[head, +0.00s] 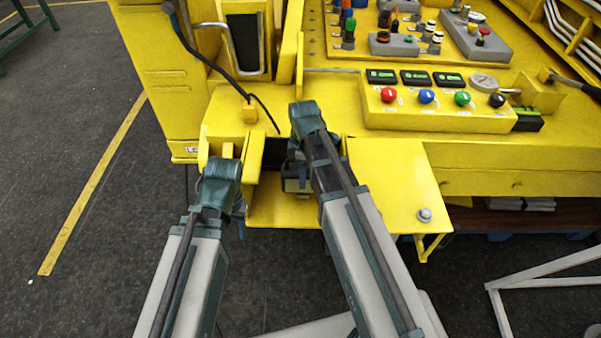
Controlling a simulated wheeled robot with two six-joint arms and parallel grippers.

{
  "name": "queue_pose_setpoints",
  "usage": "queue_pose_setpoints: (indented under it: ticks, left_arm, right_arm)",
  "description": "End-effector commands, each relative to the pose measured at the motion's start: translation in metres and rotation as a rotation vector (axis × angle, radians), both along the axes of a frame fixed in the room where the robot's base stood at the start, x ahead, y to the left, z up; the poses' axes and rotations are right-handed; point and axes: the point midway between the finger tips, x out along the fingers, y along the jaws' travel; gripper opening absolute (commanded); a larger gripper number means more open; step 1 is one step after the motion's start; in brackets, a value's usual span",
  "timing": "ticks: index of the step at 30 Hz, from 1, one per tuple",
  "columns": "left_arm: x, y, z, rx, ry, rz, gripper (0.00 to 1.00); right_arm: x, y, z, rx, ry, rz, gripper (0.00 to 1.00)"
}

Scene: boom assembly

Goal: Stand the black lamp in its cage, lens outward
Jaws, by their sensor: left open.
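A black upright block (243,45) stands in the yellow frame at the upper left, next to a bent grey bar (222,27). I cannot tell for sure whether these are the lamp and its cage. No lens shows. My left gripper (239,207) is open, at the front of a yellow bay, mostly hidden behind its own wrist. My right gripper (296,181) hangs over the bay, partly covered by its arm. Its fingers are too hidden to tell open from shut, or whether it holds anything.
A yellow control box (438,115) with coloured knobs stands to the right. A flat yellow plate (392,180) with a bolt lies beside my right arm. A black cable (205,62) hangs at the upper left. A grey tubular frame (540,275) stands at the lower right.

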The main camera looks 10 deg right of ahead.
Motion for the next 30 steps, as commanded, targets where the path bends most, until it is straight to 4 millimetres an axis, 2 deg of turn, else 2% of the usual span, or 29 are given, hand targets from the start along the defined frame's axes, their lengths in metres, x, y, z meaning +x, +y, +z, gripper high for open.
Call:
queue_pose_setpoints:
  ticks: [23, 24, 28, 30]
  left_arm:
    - [0.000, 0.000, -0.011, 0.000, 0.000, 0.000, 0.50]
    - [0.000, 0.000, -0.011, 0.000, 0.000, 0.000, 0.50]
    - [0.000, 0.000, -0.011, 0.000, 0.000, 0.000, 0.50]
    - [0.000, 0.000, -0.011, 0.000, 0.000, 0.000, 0.50]
  right_arm:
    - [0.000, 0.000, -0.011, 0.000, 0.000, 0.000, 0.00]
    - [0.000, 0.000, -0.011, 0.000, 0.000, 0.000, 0.78]
    - [0.000, 0.000, -0.011, 0.000, 0.000, 0.000, 1.00]
    - [0.000, 0.000, -0.011, 0.000, 0.000, 0.000, 1.00]
